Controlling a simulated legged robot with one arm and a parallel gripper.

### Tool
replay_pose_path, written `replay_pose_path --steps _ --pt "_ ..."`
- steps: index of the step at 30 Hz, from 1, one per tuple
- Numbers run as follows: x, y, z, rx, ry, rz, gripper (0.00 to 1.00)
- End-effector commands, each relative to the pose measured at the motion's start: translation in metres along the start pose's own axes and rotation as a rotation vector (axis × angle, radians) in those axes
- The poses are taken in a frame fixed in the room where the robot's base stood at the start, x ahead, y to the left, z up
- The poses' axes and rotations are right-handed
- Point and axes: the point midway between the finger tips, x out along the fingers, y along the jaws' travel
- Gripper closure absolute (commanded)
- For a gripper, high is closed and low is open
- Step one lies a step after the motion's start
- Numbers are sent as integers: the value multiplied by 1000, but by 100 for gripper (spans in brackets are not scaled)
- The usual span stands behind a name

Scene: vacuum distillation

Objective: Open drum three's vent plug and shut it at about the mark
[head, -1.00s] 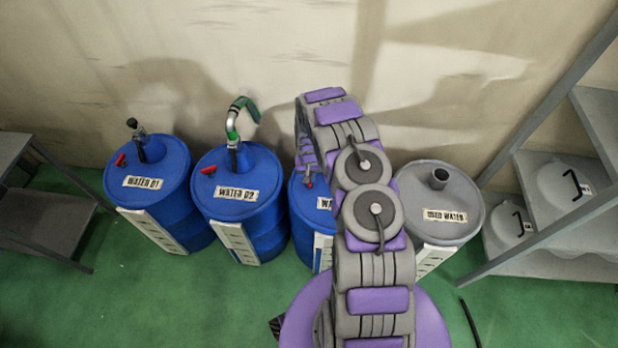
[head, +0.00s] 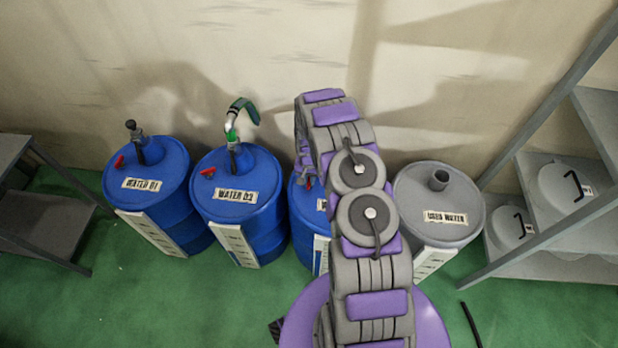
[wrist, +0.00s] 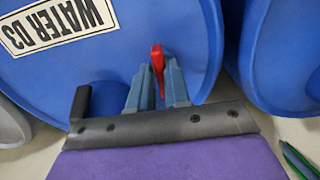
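Drum three (head: 301,215) is a blue drum, mostly hidden behind my arm in the head view. In the wrist view, drum three (wrist: 95,55) fills the upper left, with a label reading WATER 03 (wrist: 60,22). Its vent plug (wrist: 157,62) is a small red piece near the rim. My gripper (wrist: 157,82) has its two blue-grey fingers on either side of the red plug, with little or no gap. It looks shut on the plug. A white panel (head: 321,254) is on the drum's front, largely covered; no mark can be made out.
A grey USED WATER drum (head: 452,195) stands right. A grey shelf (head: 560,235) is far right, a table (head: 40,215) far left.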

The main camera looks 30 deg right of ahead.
Motion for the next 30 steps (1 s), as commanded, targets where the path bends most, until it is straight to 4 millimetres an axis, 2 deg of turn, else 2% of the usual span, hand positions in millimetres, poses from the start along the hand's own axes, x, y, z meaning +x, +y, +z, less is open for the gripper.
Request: replay_pose_path --steps 1,7,17,20,30 --pt "1 0 1 0 -2 1 80" --pt "-1 0 -1 -1 4 -1 62" --pt "-8 -1 -3 -2 9 -3 62" --pt "-21 -1 -3 -2 9 -3 62" --pt "-97 -1 -4 -2 11 -4 62"
